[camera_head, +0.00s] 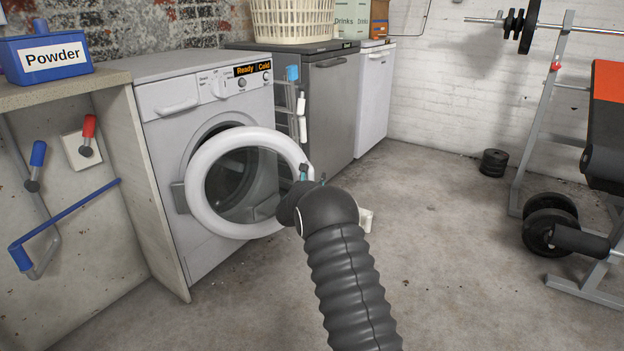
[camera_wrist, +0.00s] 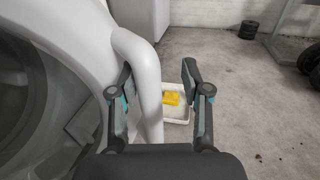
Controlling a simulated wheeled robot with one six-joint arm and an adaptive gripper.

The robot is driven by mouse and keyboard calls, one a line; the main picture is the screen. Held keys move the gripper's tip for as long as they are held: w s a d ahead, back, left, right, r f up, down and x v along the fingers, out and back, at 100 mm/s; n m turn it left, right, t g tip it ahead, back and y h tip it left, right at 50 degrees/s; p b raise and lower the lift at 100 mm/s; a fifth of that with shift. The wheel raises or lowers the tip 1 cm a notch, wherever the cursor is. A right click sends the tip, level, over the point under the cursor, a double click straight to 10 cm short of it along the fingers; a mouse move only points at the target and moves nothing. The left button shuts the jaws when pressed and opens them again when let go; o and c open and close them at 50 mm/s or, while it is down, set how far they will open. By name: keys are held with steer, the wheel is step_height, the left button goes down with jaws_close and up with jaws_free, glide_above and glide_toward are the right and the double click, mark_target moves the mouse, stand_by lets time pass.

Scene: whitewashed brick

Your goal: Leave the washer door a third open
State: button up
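The washer (camera_head: 205,85) is white, with a lit strip of words on its panel. Its round door (camera_head: 205,205), a thick white ring with dark glass, stands partly open and swung out from the drum opening. My gripper (camera_head: 305,175) is at the door's right edge in the head view, mostly hidden by my wrist. In the wrist view my gripper (camera_wrist: 157,72) is open. The door's white handle bar (camera_wrist: 150,95) runs between the two fingers, close to the left finger, with a gap to the right finger. I cannot tell whether the left finger touches it.
A white tray (camera_wrist: 175,116) with a yellow item (camera_wrist: 172,98) lies on the floor beyond my fingers. A grey appliance (camera_head: 330,110) stands right of the washer. A weight bench (camera_head: 605,150) is at the right. Floor (camera_head: 450,240) between is clear.

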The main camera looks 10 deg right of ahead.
steer(key=shift+a, duration=0.4)
steer(key=shift+s+a, duration=0.1)
steer(key=shift+a, duration=0.15)
steer(key=v, duration=1.1)
steer(key=shift+s, duration=0.3)
steer(key=shift+d+f, duration=0.1)
steer(key=shift+f, duration=0.05)
